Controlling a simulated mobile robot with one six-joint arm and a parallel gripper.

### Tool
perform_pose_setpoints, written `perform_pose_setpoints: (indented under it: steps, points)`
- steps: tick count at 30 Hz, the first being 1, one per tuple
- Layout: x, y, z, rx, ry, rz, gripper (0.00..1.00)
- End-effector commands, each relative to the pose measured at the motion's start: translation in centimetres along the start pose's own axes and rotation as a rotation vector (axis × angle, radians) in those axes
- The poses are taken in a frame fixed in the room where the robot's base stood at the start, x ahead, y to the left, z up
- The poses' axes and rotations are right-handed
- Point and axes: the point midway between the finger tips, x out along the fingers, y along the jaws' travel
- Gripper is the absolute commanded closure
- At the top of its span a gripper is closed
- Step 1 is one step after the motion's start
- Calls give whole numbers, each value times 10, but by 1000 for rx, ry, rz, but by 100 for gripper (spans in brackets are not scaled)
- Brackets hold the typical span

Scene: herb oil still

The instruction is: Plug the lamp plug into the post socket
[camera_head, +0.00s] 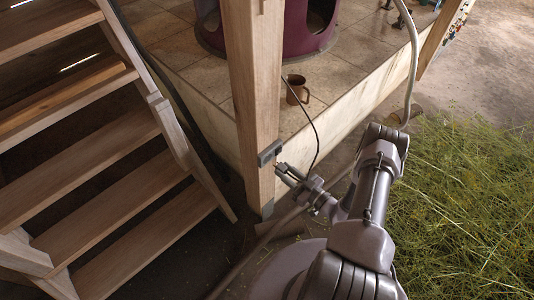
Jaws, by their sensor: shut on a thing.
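The post socket (270,152) is a small dark grey box on the lower part of the wooden post (255,75). My gripper (283,170) is just below and to the right of it, with its fingers pointing at the post. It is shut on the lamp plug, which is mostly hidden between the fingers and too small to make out. A thin dark cord (316,135) runs from the terrace down to my gripper. I cannot tell whether the plug touches the socket; a small gap seems to show between the fingertips and the box.
Wooden stairs (115,185) fill the left side. Behind the post is a raised tiled terrace (350,60) with a brown mug (298,90) near its edge and a dark purple round stand (290,25). Cut herbs (465,200) cover the ground at right.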

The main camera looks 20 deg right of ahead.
Motion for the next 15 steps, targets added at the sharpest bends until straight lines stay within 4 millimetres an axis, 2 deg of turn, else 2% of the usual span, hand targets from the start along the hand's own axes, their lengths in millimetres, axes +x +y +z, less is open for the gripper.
perform_pose_setpoints:
  steps: [1, 5, 15]
  points:
    - [-6, 2, 12, 0, -1, 7, 100]
    - [-9, 4, 24, -2, -1, 10, 100]
    - [28, 4, 23, -3, -1, 10, 100]
